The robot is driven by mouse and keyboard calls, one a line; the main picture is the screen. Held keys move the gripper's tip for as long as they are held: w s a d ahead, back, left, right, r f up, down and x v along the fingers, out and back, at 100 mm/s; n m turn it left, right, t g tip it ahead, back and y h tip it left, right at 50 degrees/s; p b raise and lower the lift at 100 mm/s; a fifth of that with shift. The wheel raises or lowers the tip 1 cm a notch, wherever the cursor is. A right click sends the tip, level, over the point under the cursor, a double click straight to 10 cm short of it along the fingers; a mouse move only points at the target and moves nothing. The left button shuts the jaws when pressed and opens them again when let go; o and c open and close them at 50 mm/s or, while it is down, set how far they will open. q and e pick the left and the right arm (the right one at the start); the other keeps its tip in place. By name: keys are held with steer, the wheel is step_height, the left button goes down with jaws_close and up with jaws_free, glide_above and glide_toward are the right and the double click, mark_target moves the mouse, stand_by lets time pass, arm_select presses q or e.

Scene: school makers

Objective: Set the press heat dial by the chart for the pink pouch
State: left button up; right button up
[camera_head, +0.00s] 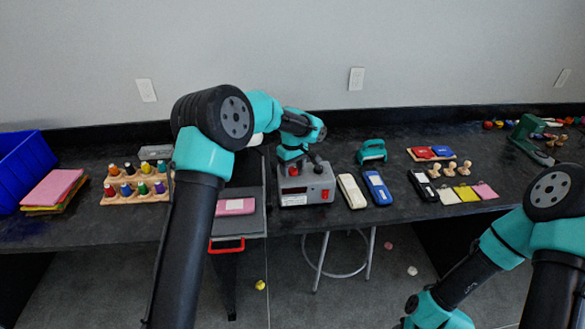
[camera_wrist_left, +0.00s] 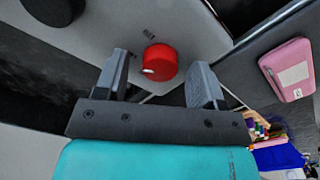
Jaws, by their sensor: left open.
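The grey press control box (camera_head: 318,187) stands on the bench with a red display on its front. In the left wrist view its round red dial (camera_wrist_left: 163,60) shows a white mark at its left edge. My left gripper (camera_wrist_left: 165,80) is open, its fingers on either side of the dial in that view; contact cannot be told. In the head view this gripper (camera_head: 297,164) is over the box. The pink pouch (camera_head: 235,206) lies on the dark plate left of the box and shows in the wrist view (camera_wrist_left: 288,70). I cannot pick out a readable chart. My right gripper is out of view.
Cream and blue cases (camera_head: 378,188) lie right of the box. A teal tool (camera_head: 371,151) stands behind them. Left are a bottle rack (camera_head: 134,190), coloured sheets and a blue bin (camera_head: 22,165). Stamps and swatches lie further right. A red handle (camera_head: 227,246) juts past the bench edge.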

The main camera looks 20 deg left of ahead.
arm_select(q)
steer(key=shift+f, duration=0.2)
steer(key=c, duration=0.9)
steer(key=shift+m, duration=0.5)
steer(key=m, duration=1.1)
stand_by(0.4)
